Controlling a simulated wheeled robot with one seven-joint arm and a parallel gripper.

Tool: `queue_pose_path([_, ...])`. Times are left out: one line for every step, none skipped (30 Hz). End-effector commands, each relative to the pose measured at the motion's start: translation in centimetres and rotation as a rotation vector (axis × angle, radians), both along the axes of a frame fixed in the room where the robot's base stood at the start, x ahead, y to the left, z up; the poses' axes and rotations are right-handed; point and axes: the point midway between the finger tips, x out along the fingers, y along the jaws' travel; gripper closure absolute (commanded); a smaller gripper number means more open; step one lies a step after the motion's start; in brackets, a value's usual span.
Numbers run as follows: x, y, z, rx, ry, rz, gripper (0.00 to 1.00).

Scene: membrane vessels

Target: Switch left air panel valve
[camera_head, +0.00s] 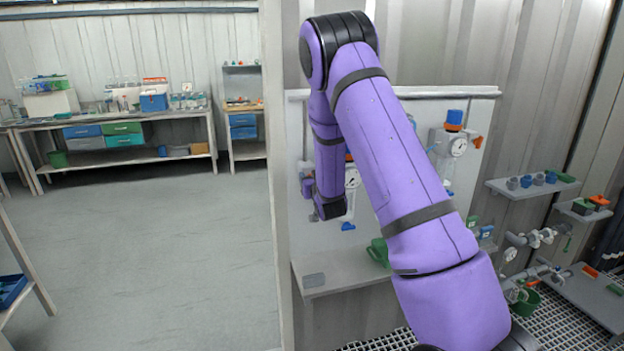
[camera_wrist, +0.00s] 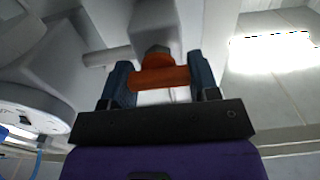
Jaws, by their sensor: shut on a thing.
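In the wrist view, an orange valve handle (camera_wrist: 160,79) sits between the two dark blue fingers of my gripper (camera_wrist: 158,63), which is shut on it. A grey valve body and pipe (camera_wrist: 108,56) lie just behind the handle. A round gauge (camera_wrist: 32,108) is at the left of that view. In the head view, the white air panel (camera_head: 482,108) stands behind my arm. The left gauge (camera_head: 352,179) shows beside my wrist. My arm hides most of the left valve and the fingers there. A second unit with a gauge (camera_head: 458,147) and orange handle (camera_head: 477,142) is on the right.
A shelf (camera_head: 330,268) juts out below the panel, with a green object (camera_head: 378,252) on it. Small wall shelves (camera_head: 527,190) and pipework (camera_head: 530,238) stand at the right. The floor (camera_head: 170,250) at the left is clear, with workbenches (camera_head: 110,157) at the back.

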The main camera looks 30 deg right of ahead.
Motion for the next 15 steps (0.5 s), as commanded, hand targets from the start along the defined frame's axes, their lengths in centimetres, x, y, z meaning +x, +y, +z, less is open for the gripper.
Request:
queue_pose_path([-0.01,-0.01,0.00,-0.001,0.000,0.000,0.68])
queue_pose_path([-0.02,0.01,0.00,-0.003,0.001,0.000,0.68])
queue_pose_path([-0.02,0.01,0.00,-0.007,0.002,0.000,0.68])
queue_pose_path([-0.02,0.01,0.00,-0.012,0.003,0.000,0.68])
queue_pose_path([-0.02,0.02,0.00,-0.017,0.005,0.000,0.68])
queue_pose_path([-0.02,0.02,-0.01,-0.026,0.007,0.000,0.68])
queue_pose_path([-0.01,0.02,0.00,-0.034,0.010,0.000,0.68])
queue_pose_path([-0.01,0.02,-0.01,-0.044,0.013,0.000,0.68])
queue_pose_path([-0.01,0.03,-0.01,-0.062,0.018,0.000,0.68])
queue_pose_path([-0.01,0.05,-0.01,-0.075,0.022,0.000,0.68])
queue_pose_path([0.00,0.07,-0.02,-0.091,0.026,0.000,0.68])
queue_pose_path([0.01,0.10,-0.02,-0.114,0.033,0.000,0.68])
queue_pose_path([0.01,0.13,-0.03,-0.134,0.038,0.001,0.68])
queue_pose_path([0.01,0.15,-0.03,-0.155,0.044,0.001,0.68])
queue_pose_path([0.02,0.17,-0.03,-0.185,0.053,0.001,0.68])
